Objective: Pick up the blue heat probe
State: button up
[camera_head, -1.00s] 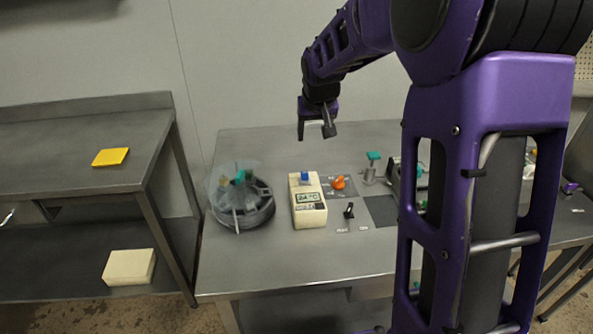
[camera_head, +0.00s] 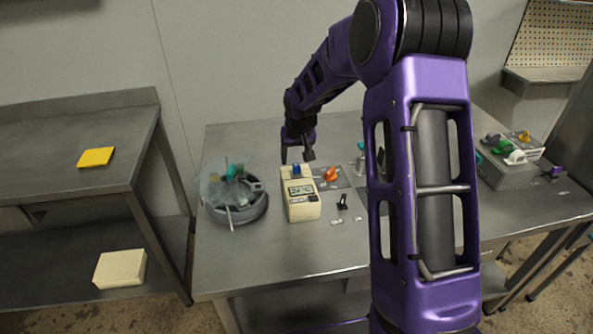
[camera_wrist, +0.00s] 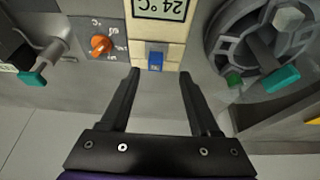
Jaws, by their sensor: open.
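The blue heat probe (camera_head: 297,169) shows as a small blue block at the back end of a cream meter (camera_head: 302,207) with a display reading 24 °C. In the wrist view the blue probe (camera_wrist: 156,61) lies ahead of my gripper, between the lines of its two fingers. My gripper (camera_wrist: 159,72) is open and empty, with its fingertips apart from the probe. In the head view my gripper (camera_head: 296,158) hangs just above and behind the meter's back end.
An orange knob (camera_head: 331,175) and a black switch (camera_head: 343,201) are beside the meter. A round grey vessel (camera_head: 236,204) with a clear lid stands close on its left. A grey box with coloured handles (camera_head: 507,168) is at right. The table front is clear.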

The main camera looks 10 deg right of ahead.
aim_at(297, 165)
jog(key=shift+d+x, duration=0.2)
jog(key=shift+x, duration=1.2)
jog(key=shift+d+x, duration=0.15)
jog(key=shift+x, duration=1.25)
jog(key=shift+r, duration=0.1)
grip_shut()
